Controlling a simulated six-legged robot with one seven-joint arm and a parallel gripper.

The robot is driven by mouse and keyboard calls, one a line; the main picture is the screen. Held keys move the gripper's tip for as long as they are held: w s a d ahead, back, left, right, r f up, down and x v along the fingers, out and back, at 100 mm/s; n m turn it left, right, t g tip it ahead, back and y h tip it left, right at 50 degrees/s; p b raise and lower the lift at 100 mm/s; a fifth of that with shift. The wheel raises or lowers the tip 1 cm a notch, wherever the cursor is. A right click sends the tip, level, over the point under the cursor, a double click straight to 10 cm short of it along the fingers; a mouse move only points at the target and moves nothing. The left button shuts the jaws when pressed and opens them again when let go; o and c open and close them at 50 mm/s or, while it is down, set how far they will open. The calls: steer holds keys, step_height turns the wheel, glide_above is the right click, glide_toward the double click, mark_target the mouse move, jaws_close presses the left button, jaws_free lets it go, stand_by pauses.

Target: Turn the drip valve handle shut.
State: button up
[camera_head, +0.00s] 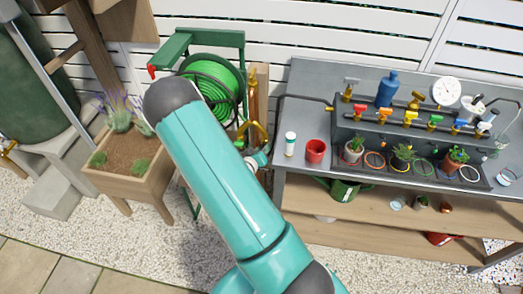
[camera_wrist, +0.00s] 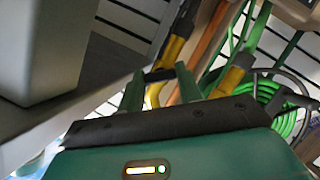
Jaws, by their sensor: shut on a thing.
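My gripper (camera_wrist: 160,88) shows in the wrist view as two green fingers on a dark palm plate. They are shut on a yellow handle (camera_wrist: 154,95) with a dark part at its top. Brass-coloured fittings (camera_wrist: 236,76) show beside and above the fingers. In the head view a yellow handle (camera_head: 256,131) shows at the wooden post, just past my arm. My arm hides most of the gripper there. The handle's exact angle cannot be told.
A green hose reel (camera_head: 213,78) stands behind my arm. The grey bench (camera_head: 296,103) at right holds a manifold with coloured valve handles (camera_head: 411,116), a red cup (camera_head: 316,150), a white bottle (camera_head: 290,144) and potted plants. A wooden planter (camera_head: 117,183) stands at left. Gravel lies below.

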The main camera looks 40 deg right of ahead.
stand_by(0.4)
steer(key=o, duration=1)
steer(key=v, duration=1.4)
steer(key=shift+c, duration=0.6)
